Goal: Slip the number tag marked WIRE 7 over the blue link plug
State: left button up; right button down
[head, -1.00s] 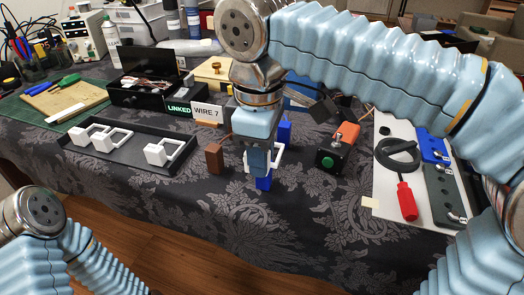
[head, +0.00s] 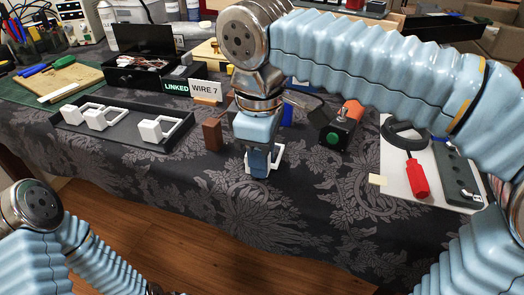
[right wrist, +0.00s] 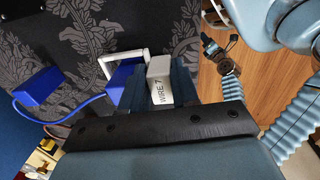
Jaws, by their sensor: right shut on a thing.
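My right gripper (head: 262,172) is shut on the white number tag (right wrist: 160,82), a block reading WIRE 7 with an open square loop (right wrist: 122,56). The loop also shows beside the fingers in the head view (head: 280,157). A blue plug (right wrist: 126,74) is right at the loop in the right wrist view; I cannot tell whether the loop is around it. In the head view my gripper hides this plug. A second blue plug (right wrist: 38,87) stands to its left, with a blue wire running from it. My left gripper seems to show small over the floor (right wrist: 222,58); its jaws are unclear.
A dark tray (head: 120,138) holds more white tags. LINKED and WIRE 7 signs (head: 205,90) stand behind, and a brown block (head: 212,135) is left of my gripper. The front cloth is clear.

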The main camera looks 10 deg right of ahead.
jog(key=shift+f, duration=0.3)
jog(key=c, duration=0.8)
grip_release()
